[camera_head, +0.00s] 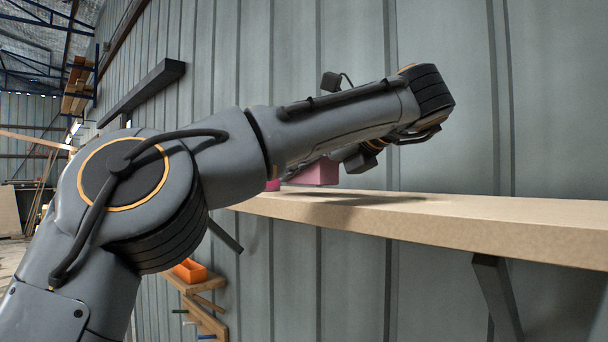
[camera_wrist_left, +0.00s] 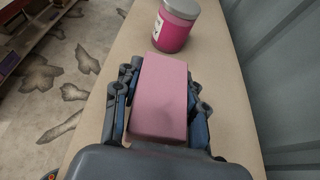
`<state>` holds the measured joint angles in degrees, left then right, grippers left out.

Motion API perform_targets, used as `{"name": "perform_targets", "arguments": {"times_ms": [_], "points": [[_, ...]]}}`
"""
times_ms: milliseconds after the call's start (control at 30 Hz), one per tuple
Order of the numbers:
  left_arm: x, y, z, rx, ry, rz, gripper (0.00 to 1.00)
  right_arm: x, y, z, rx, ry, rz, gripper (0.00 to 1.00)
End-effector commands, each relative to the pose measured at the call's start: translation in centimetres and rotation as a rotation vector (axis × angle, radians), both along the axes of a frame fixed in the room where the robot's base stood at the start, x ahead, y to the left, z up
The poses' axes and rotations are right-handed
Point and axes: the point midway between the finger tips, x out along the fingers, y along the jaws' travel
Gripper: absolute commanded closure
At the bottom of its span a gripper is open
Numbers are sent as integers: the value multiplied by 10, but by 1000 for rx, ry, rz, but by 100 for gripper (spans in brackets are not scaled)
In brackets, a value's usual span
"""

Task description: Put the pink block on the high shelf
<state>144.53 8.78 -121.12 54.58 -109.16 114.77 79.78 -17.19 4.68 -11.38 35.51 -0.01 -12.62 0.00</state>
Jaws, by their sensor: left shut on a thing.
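The pink block (camera_head: 318,172) is held over the wooden high shelf (camera_head: 450,218), close to its top. A shadow lies on the shelf beneath it; I cannot tell for sure whether they touch. My left gripper (camera_head: 345,164) is shut on the block, partly hidden behind my arm in the head view. In the left wrist view the block (camera_wrist_left: 158,98) sits between both fingers of the gripper (camera_wrist_left: 161,85), with the shelf surface (camera_wrist_left: 115,52) around it. My right gripper is not in view.
A pink jar with a grey lid (camera_wrist_left: 177,25) stands on the shelf just beyond the block. A corrugated wall (camera_head: 455,100) runs along the shelf's back. A lower wooden shelf (camera_head: 208,285) holds an orange bin (camera_head: 190,271).

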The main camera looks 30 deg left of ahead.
Motion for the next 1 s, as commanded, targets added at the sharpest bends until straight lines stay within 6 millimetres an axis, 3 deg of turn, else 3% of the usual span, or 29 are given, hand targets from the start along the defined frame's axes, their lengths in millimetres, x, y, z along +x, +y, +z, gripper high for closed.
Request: {"name": "perform_targets", "arguments": {"times_ms": [200,567,600,700,1000], "points": [[0,1,-14,0,0,1,96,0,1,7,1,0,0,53],[0,0,-19,0,0,0,96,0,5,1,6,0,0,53],[0,0,-18,0,0,0,54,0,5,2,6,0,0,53],[0,0,-17,0,0,0,36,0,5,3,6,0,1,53],[0,0,-16,0,0,0,36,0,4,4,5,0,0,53]]}}
